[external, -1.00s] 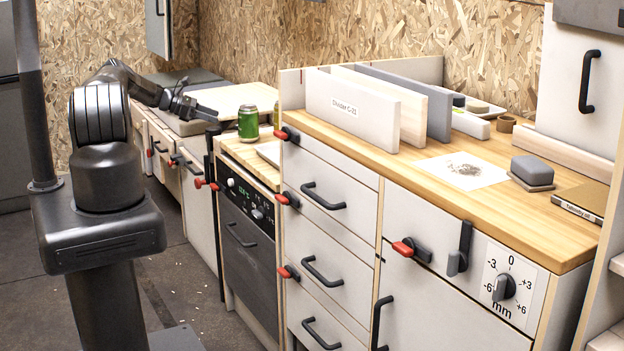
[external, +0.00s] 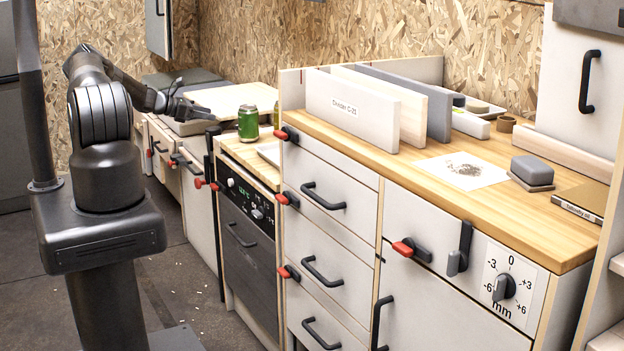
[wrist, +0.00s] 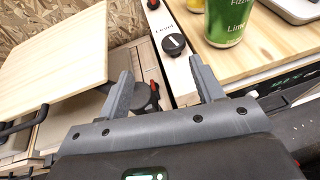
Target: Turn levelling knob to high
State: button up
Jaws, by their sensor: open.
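In the wrist view, a round black knob (wrist: 174,44) with a pale pointer line sits on a narrow white strip. Lettering beside it seems to read "Level"; no high or low marks are legible. My gripper (wrist: 160,76) is open and empty, its two grey fingers spread wide. The knob lies beyond the fingertips, nearer the right one, and is not touched. A second dark knob (wrist: 145,97) shows between the fingers, close to the left one. In the external view my gripper (external: 192,108) is over the far counter, left of the green can; the labelled knob cannot be made out there.
The green can (external: 248,122) stands close to the right of my gripper, and also shows in the wrist view (wrist: 228,18). A pale wooden board (wrist: 55,50) lies left of the fingers. A separate mm dial (external: 503,287) is on the near cabinet.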

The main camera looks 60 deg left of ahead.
jog(key=d+n+y, duration=0.2)
jog(key=d, duration=0.2)
jog(key=x, duration=0.9)
jog(key=shift+w+f, duration=0.15)
jog(key=shift+f, duration=0.3)
jog(key=shift+c, duration=0.4)
jog(key=shift+a, duration=0.1)
jog(key=c, duration=0.9)
